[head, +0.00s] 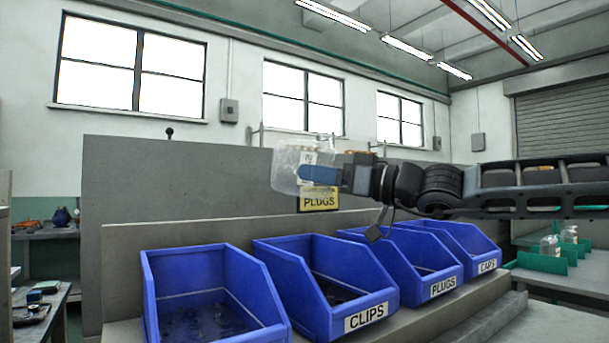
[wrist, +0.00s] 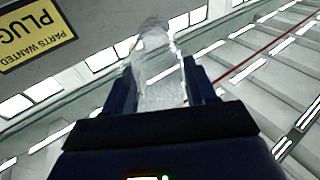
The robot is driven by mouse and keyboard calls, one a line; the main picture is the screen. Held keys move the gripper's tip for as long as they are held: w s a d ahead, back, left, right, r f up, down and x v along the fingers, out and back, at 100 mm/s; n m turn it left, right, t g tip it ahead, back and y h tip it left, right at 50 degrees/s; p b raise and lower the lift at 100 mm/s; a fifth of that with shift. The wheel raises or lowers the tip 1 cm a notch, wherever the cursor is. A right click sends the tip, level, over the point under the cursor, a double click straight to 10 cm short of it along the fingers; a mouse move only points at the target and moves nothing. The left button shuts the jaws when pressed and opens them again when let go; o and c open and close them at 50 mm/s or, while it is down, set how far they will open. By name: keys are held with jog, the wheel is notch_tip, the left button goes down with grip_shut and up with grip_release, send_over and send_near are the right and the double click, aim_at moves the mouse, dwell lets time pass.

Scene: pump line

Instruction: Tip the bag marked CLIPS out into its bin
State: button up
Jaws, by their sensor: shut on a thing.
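My gripper (head: 320,175) is shut on a clear plastic bag (head: 286,165) and holds it up above the bins, in front of the grey back panel. The bag has a white label, whose marking I cannot read. In the wrist view the clear bag (wrist: 158,75) stands out between the two dark fingers (wrist: 160,90); its contents cannot be made out. The blue bin labelled CLIPS (head: 283,274) is second from the left, below the bag, with dark contents at its bottom. The bag is well apart from the bin's rim.
A blue bin (head: 155,290) with no visible label stands at the left; the PLUGS bin (head: 440,276) and CAPS bin (head: 482,252) stand to the right. A yellow PLUGS sign (head: 325,202) hangs behind my gripper. Clear bags (head: 549,246) stand among green dividers at far right.

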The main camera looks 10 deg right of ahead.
jog(key=shift+r+h+p, duration=0.15)
jog(key=shift+h+p, duration=0.15)
jog(key=shift+p, duration=0.15)
jog(key=shift+r+g+p, duration=0.35)
jog(key=shift+g+p, duration=0.05)
jog(key=shift+p, duration=0.75)
jog(key=g+h+p, duration=0.1)
jog(key=p, duration=0.3)
jog(key=g+h+p, duration=0.1)
jog(key=p, duration=0.4)
jog(key=shift+r+h, duration=0.3)
jog(key=shift+r, duration=0.1)
jog(key=shift+p, duration=1.15)
jog(key=shift+f+g+h+p, duration=0.2)
jog(key=shift+g+h+p, duration=0.2)
jog(key=shift+h+p, duration=0.15)
jog(key=shift+r+p, duration=0.1)
jog(key=shift+p, duration=0.2)
jog(key=p, duration=0.2)
jog(key=shift+r+h+p, duration=0.25)
jog(key=shift+r+p, duration=0.05)
jog(key=shift+r+g+p, duration=0.1)
jog(key=shift+g+p, duration=0.3)
jog(key=shift+p, duration=0.65)
